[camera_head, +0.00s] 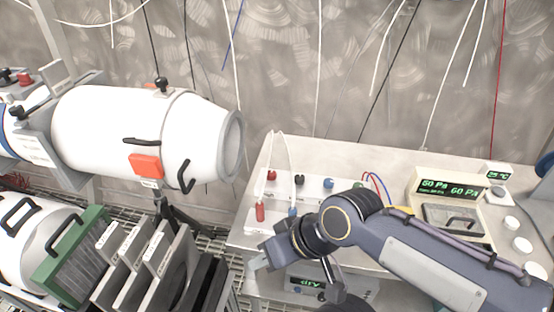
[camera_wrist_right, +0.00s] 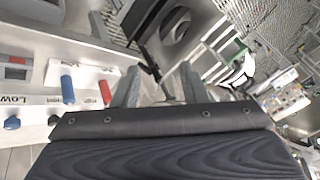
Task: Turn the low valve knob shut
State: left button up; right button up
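In the right wrist view a white valve panel stands at the left with a "Low" label (camera_wrist_right: 14,100). A blue knob (camera_wrist_right: 12,123) sits just below that label. A taller blue handle (camera_wrist_right: 67,89) and a red handle (camera_wrist_right: 105,92) stand up nearby; in the head view a red handle (camera_head: 260,212) shows left of my right arm. My right gripper (camera_head: 268,256) is low at the front of the bench, beside the panel. In the right wrist view its fingers (camera_wrist_right: 158,82) look apart, with nothing between them and no knob touched. My left gripper is not in view.
The white bench (camera_head: 330,155) carries several small knobs and a 60 Pa gauge box (camera_head: 450,190). A white cylinder (camera_head: 130,125) hangs at left. Grey plates (camera_head: 130,265) and a green-framed filter (camera_head: 75,255) stand below. A "dry" display (camera_head: 306,283) is under my right arm.

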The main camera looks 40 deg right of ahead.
aim_at(328, 182)
jog(key=z, duration=1.75)
